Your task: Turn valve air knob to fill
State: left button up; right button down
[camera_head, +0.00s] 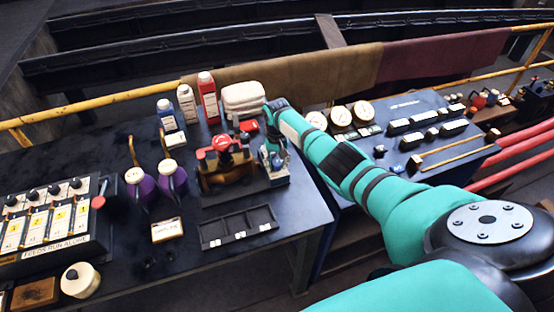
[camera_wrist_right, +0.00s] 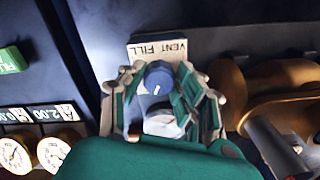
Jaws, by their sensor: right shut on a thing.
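The valve air knob (camera_wrist_right: 158,76) is blue with a small white mark, in the right wrist view. I cannot tell clearly which word the mark points to. My right gripper (camera_wrist_right: 162,105) is shut on the knob, with green and beige fingers on both sides of it. In the head view the right gripper (camera_head: 274,155) is at the right end of the bench, beside the brass valve with a red handwheel (camera_head: 222,143). The gripper hides most of the knob there. My left gripper is not in view.
An empty dark divided tray (camera_head: 238,228) lies in front of the valve. Purple oil cans (camera_head: 140,186), bottles (camera_head: 208,97) and folded white cloths (camera_head: 243,97) stand around it. Gauges (camera_head: 340,116) are on the panel to the right. A yellow rail runs behind.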

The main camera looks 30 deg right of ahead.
aim_at(277, 163)
jog(key=m+p, duration=0.1)
jog(key=m, duration=0.2)
jog(key=shift+w+r+m, duration=0.1)
jog(key=shift+r+m, duration=0.05)
jog(key=shift+m, duration=0.15)
jog(key=shift+w+m, duration=0.1)
jog(key=shift+m, duration=1.5)
jog(key=c, duration=1.2)
grip_release()
jog(key=shift+o, duration=1.3)
notch_tip(277, 163, up, 12)
